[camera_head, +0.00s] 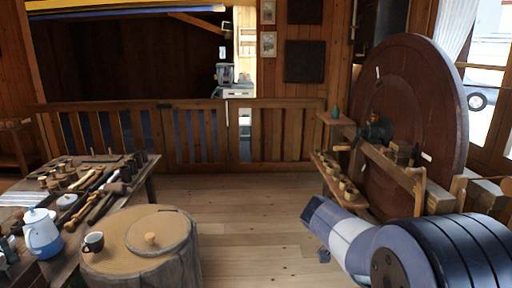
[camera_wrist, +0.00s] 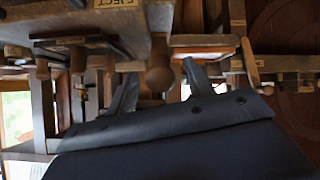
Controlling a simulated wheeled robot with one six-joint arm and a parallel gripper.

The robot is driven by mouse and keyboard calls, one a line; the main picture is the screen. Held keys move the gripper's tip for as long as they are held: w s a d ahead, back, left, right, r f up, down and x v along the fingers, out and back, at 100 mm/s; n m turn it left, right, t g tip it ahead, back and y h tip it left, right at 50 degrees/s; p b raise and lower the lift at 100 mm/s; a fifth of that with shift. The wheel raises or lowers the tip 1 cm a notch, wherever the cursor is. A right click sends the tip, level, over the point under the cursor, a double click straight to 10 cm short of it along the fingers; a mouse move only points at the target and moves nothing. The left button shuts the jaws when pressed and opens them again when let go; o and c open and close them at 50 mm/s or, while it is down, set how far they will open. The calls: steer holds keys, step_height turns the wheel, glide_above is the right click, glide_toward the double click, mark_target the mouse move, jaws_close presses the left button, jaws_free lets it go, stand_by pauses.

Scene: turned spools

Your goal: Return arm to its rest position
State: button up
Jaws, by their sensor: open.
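My arm (camera_head: 350,238) reaches in from the right edge of the head view, its blue and white link angled up to the left over the floor. My gripper shows in the wrist view (camera_wrist: 160,82) as two separate grey fingers, open, with nothing seen between them that it holds. A round wooden knob shows beyond the gap. In the head view the fingers cannot be made out clearly. Several small turned wooden pieces (camera_head: 340,182), perhaps spools, stand on a low shelf beside a big wooden wheel (camera_head: 425,100), up and right of my arm's link.
A workbench (camera_head: 150,170) with tools stands at left. A round-topped stump table (camera_head: 112,232) carries a mug (camera_head: 93,242), next to a blue and white kettle (camera_head: 42,236). A wooden fence (camera_head: 190,140) crosses the back. The middle floor (camera_head: 245,215) is clear.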

steer(key=shift+d+f, duration=0.25)
steer(key=shift+f, duration=0.1)
steer(key=shift+a+f, duration=0.1)
steer(key=shift+a, duration=0.1)
